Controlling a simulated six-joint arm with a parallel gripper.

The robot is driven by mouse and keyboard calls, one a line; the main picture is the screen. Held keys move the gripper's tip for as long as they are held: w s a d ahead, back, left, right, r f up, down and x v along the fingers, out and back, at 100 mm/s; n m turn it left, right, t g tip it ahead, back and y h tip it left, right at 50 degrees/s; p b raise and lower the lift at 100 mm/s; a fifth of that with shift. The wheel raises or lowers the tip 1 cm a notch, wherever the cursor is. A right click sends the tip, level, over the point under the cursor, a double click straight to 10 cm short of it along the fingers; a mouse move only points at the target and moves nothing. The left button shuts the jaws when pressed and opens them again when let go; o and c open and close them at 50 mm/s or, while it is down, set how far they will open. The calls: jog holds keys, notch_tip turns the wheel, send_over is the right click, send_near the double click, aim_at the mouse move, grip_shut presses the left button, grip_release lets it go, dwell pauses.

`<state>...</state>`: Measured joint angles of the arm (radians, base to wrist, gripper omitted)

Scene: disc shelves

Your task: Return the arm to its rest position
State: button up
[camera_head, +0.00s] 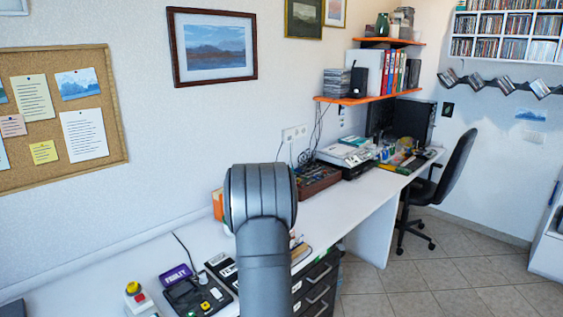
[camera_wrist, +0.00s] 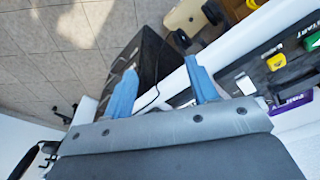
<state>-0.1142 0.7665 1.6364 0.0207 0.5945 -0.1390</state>
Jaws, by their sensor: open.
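My arm (camera_head: 262,240) rises in front of the desk in the head view, and its upper joint faces the camera. My gripper is hidden behind the arm in that view. In the wrist view my gripper (camera_wrist: 161,67) shows two blue fingers spread apart with nothing held between them. The fingers are over the edge of the white desk, with a dark drawer unit and tiled floor beyond.
An office chair (camera_head: 455,165) stands at the right. Tiled floor is free there.

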jog(key=s+d+f+m, duration=0.2)
jog(key=s+d+m, duration=0.1)
jog(key=s+d, duration=0.25)
jog(key=shift+w+a+r+n, duration=0.1)
jog(key=shift+w+a+n, duration=0.3)
jog(key=shift+a, duration=0.3)
jog(key=shift+w+a+r+n, duration=0.1)
jog(key=shift+w+a+n, duration=0.25)
jog(key=shift+a, duration=0.4)
jog(key=shift+w+a+n, duration=0.3)
jog(key=shift+a+n, duration=0.15)
jog(key=shift+a, duration=0.25)
